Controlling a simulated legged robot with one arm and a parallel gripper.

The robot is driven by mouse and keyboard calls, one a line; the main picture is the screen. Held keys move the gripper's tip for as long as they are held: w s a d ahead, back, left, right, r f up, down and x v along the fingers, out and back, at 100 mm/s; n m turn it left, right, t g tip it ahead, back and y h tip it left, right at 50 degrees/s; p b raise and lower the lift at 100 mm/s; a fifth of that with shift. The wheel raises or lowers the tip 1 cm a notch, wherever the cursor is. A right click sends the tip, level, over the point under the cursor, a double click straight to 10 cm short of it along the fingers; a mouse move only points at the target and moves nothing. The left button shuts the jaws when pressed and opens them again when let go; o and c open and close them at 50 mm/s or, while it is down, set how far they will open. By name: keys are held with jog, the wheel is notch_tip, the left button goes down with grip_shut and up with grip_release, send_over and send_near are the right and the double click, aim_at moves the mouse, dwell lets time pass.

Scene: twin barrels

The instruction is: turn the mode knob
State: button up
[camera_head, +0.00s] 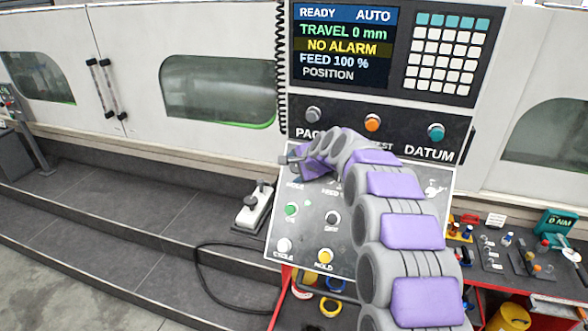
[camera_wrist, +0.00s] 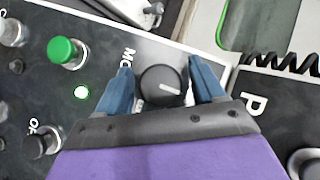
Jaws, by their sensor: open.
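The mode knob (camera_wrist: 163,88) is a round black knob with a white pointer line, beside partly covered lettering that starts "MO". It shows in the wrist view between the two blue fingers of my gripper (camera_wrist: 160,70). The fingers are open, one on each side of the knob, with a gap visible on at least the left. I cannot tell whether either finger touches it. In the head view my gripper (camera_head: 288,160) is at the upper left of the tilted control panel (camera_head: 306,244), and my arm hides the knob there.
A green button (camera_wrist: 66,52) and a lit green lamp (camera_wrist: 82,92) sit left of the knob in the wrist view. The screen (camera_head: 342,45) reads READY, AUTO and NO ALARM. A red tool table (camera_head: 480,285) stands at right. The steps (camera_head: 120,215) at left are mostly clear.

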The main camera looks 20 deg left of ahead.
jog(key=b+v, duration=0.3)
jog(key=v, duration=1.3)
jog(key=shift+s+d, duration=0.25)
jog(key=shift+r, duration=0.15)
jog(key=s+d+f+n+g+h+b, duration=0.2)
jog(key=s+d+f+b, duration=0.5)
jog(key=s+f, duration=0.6)
jog(key=s+d+f+n+g+h+b, duration=0.2)
jog(key=s+d+f+b, duration=0.6)
jog(key=s, duration=1)
jog(key=s+d+f+n+g+h+b, duration=0.3)
jog(key=s+d+f+b, duration=0.5)
jog(key=s+d+f, duration=0.4)
jog(key=s+f+n+g, duration=0.1)
jog(key=s+f+n, duration=0.1)
jog(key=s+f, duration=0.2)
notch_tip(320, 180, down, 4)
jog(key=shift+s+r, duration=0.15)
jog(key=shift+d, duration=0.1)
